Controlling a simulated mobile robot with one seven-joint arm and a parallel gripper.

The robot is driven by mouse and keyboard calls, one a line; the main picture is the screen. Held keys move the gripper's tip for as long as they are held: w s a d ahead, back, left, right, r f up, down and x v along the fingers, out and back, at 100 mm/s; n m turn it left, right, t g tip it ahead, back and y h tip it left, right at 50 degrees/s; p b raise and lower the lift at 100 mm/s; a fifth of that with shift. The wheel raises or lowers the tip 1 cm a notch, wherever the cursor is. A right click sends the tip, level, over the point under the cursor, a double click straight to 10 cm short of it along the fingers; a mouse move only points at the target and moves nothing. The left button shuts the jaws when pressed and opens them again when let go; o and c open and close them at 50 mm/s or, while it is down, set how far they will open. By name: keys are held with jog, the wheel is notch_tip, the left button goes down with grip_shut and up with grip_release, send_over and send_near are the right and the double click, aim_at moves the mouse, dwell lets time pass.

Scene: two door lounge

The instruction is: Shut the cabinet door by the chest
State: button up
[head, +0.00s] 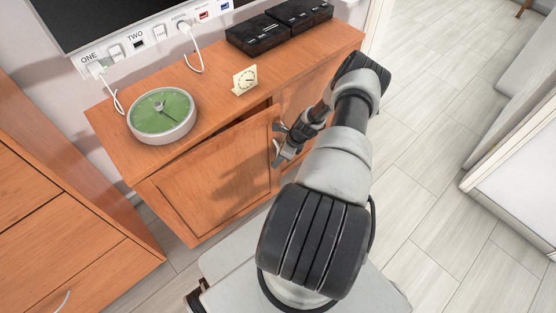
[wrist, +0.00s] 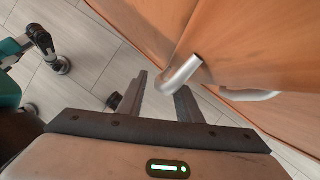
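The wooden cabinet (head: 120,158) stands against the wall. Its left door (head: 205,178), on the side of the chest (head: 60,190), is ajar, with a dark gap along its top edge towards the right. My gripper (head: 279,146) is at the free right edge of this door. In the wrist view my gripper (wrist: 162,88) is open, its two fingers apart. The metal door handle (wrist: 180,74) reaches down between or just beyond the fingertips; I cannot tell whether they touch it. The door face (wrist: 240,35) fills the upper right there.
On the cabinet top are a green round clock (head: 162,113), a small cream dial card (head: 245,80) and two black boxes (head: 275,27). The right door (head: 302,97) is partly hidden by my arm. Open tiled floor (head: 440,120) lies to the right.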

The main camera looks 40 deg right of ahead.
aim_at(271, 150)
jog(key=shift+w+f, duration=0.1)
jog(key=shift+f, duration=0.1)
grip_shut()
jog(key=w+b, duration=0.4)
jog(key=w, duration=0.1)
jog(key=shift+w+d+f, duration=0.15)
jog(key=shift+d+f, duration=0.05)
jog(key=shift+f, duration=0.1)
jog(key=shift+w+r, duration=0.45)
jog(key=shift+w, duration=0.1)
grip_release()
jog(key=shift+w, duration=0.1)
